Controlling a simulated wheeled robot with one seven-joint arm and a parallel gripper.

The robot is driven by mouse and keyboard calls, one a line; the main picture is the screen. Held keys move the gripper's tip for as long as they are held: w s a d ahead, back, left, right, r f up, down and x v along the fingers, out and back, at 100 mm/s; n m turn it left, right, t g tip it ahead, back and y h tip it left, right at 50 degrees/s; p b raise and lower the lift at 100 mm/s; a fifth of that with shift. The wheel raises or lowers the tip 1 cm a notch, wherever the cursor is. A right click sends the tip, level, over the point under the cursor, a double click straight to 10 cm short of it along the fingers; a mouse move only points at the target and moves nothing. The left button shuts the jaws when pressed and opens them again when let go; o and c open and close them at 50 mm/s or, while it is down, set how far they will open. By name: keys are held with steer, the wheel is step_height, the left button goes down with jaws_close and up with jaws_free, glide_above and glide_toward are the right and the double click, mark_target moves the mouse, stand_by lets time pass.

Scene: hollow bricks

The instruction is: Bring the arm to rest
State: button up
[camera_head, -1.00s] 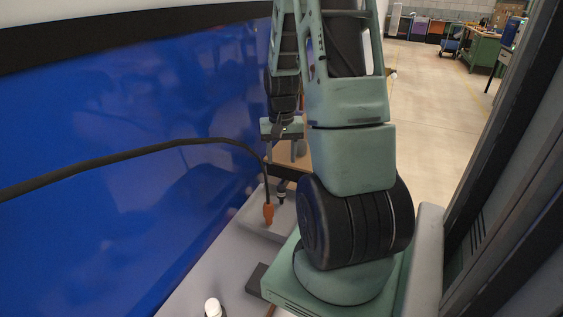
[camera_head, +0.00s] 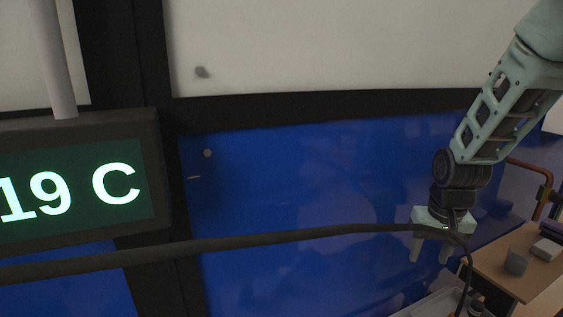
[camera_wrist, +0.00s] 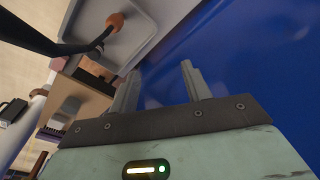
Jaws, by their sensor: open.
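My gripper (camera_head: 429,258) hangs from my arm at the right of the head view, with its fingers pointing down and apart. It is in front of the blue wall panel (camera_head: 310,190). In the wrist view my gripper (camera_wrist: 160,75) shows two grey fingers spread apart with nothing between them. A dark cable (camera_head: 300,236) runs across the head view and passes close by my gripper; I cannot tell whether they touch.
A grey tray (camera_wrist: 145,28) shows beyond the fingers in the wrist view, with the cable's orange end (camera_wrist: 115,19) over it. A wooden table (camera_head: 497,267) holds a grey cup (camera_head: 516,262) at right. A dark display (camera_head: 80,190) reads "19 C" at left.

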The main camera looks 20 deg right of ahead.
steer(key=s+a+r+n, duration=0.1)
steer(key=s+a+n, duration=0.1)
steer(key=a, duration=0.7)
steer(key=s+a+r+n+y, duration=0.1)
steer(key=s+a+n, duration=0.2)
steer(key=a, duration=0.6)
steer(key=s+a+r+n, duration=0.2)
steer(key=a+n, duration=0.3)
steer(key=a, duration=0.3)
steer(key=shift+s+a, duration=0.4)
steer(key=shift+s, duration=0.05)
steer(key=s+a+n, duration=0.1)
steer(key=s, duration=0.1)
steer(key=s+a+n, duration=0.1)
steer(key=s+a, duration=0.1)
steer(key=s+a+n+g, duration=0.1)
steer(key=s+a, duration=0.1)
steer(key=shift+s+a+r, duration=0.1)
steer(key=shift+s+r, duration=0.25)
steer(key=shift+s, duration=0.05)
steer(key=shift+c, duration=0.3)
